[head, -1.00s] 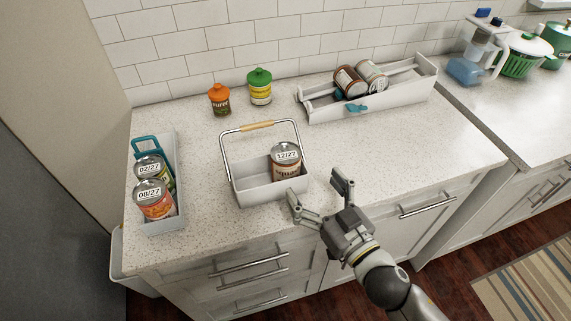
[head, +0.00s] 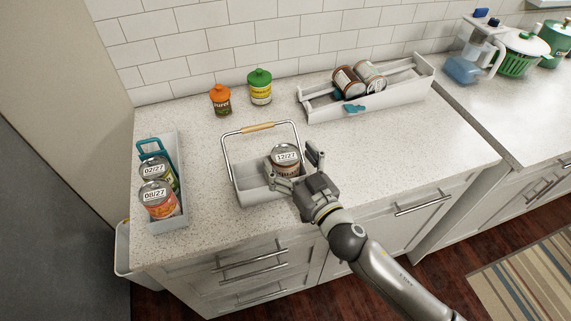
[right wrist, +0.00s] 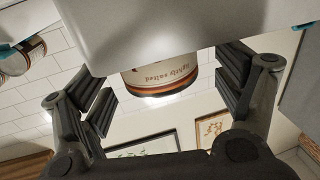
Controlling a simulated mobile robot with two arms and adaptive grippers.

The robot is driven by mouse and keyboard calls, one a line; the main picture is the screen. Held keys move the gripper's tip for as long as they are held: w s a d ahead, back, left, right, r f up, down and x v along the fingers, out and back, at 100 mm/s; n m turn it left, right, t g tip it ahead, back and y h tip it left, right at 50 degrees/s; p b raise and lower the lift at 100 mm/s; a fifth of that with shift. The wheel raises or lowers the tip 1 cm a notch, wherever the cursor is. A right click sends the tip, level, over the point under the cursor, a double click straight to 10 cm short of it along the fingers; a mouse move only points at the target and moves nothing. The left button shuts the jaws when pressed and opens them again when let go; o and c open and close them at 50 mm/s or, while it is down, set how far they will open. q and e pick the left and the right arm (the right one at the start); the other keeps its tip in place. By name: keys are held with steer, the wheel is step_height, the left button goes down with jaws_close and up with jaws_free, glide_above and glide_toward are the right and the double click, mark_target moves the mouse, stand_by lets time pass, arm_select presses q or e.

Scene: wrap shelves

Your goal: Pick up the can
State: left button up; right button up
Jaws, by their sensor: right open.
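A can with a lid marked 12/27 (head: 286,155) stands upright in the right part of a grey caddy (head: 252,190) with a raised wire handle. My right gripper (head: 294,163) is open at the caddy's front right, with one finger to each side of the can's front. The gripper hides the can's lower part. In the right wrist view the can (right wrist: 160,80) appears upside down between the two open finger pads, with a gap on each side. The caddy's wall (right wrist: 190,25) covers the top of that view. My left gripper is not in view.
A left tray (head: 176,222) holds cans marked 02/27 (head: 156,166) and 08/27 (head: 157,199). An orange-lidded jar (head: 220,100) and a green-lidded jar (head: 260,88) stand behind the caddy. A back right tray (head: 395,98) holds two lying cans. The counter right of the caddy is clear.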

steer(key=c, duration=1.3)
steer(key=shift+c, duration=0.2)
steer(key=shift+r, duration=0.15)
